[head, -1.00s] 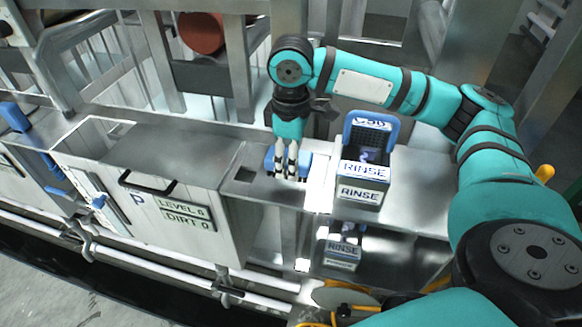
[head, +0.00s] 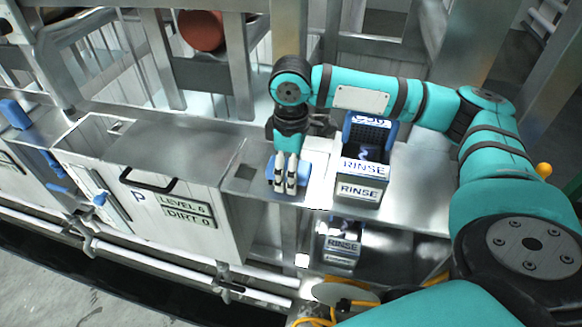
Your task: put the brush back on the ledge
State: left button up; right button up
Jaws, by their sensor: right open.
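A blue block-like object, which looks like the brush (head: 304,173), is on the metal ledge (head: 240,184), left of the rinse box. My right gripper (head: 285,188) points down right over it, with its pale fingers in front of the blue. The fingers hide much of the brush, and I cannot tell whether they touch it. The right gripper is open. My left gripper is not in view.
A box labelled RINSE (head: 361,186) with a blue-rimmed top stands just right of the gripper. A metal tank (head: 175,160) with a black handle and a LEVEL/DIRT display stands to the left. Metal frame posts rise behind. The ledge right of the rinse box is clear.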

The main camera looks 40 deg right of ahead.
notch_tip(320, 180, up, 12)
jog(key=b, duration=0.1)
jog(key=shift+r, duration=0.15)
dwell(0.3)
